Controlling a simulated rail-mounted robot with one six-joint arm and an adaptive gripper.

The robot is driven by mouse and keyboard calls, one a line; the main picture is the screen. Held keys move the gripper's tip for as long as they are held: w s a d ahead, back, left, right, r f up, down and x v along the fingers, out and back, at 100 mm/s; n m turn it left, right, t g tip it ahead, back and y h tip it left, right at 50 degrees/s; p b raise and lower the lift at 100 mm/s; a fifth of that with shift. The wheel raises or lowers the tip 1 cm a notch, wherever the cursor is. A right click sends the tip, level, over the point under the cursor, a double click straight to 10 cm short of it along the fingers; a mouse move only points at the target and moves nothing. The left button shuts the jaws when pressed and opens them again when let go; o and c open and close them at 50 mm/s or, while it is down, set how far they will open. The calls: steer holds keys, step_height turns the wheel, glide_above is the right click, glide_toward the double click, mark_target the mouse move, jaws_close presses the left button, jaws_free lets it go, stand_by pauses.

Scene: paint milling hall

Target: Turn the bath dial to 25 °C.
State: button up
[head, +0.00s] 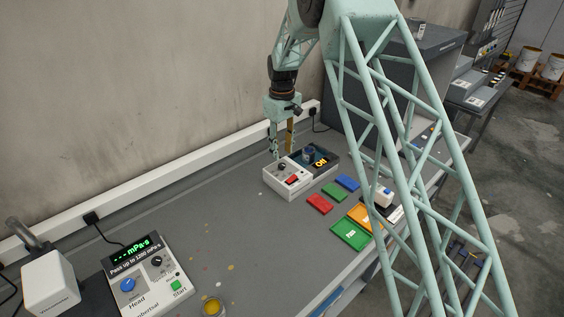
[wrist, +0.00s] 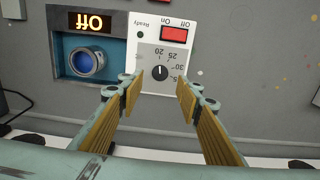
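The bath dial (wrist: 160,73) is a small black knob on a grey scale on the white control panel (wrist: 146,62). In the wrist view the scale appears upside down, with 20, 25 and 30 legible. The knob's white mark appears to point at 20. In the wrist view my gripper (wrist: 159,84) is open, its two fingertips apart on either side of the dial; contact with the knob is not visible. In the head view my gripper (head: 282,155) points down over the white control box (head: 287,184), right at the dial.
A red switch (wrist: 174,34) is on the same panel. Beside it is the dark bath (head: 325,162), with a blue round vessel (wrist: 87,62) and an orange "Off" display (wrist: 90,21). Coloured trays (head: 319,204) lie in front. The table's left middle (head: 215,215) is mostly clear.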

mark_target(282, 165)
steer(key=shift+f, duration=3.05)
steer(key=shift+c, duration=0.3)
steer(key=c, duration=0.8)
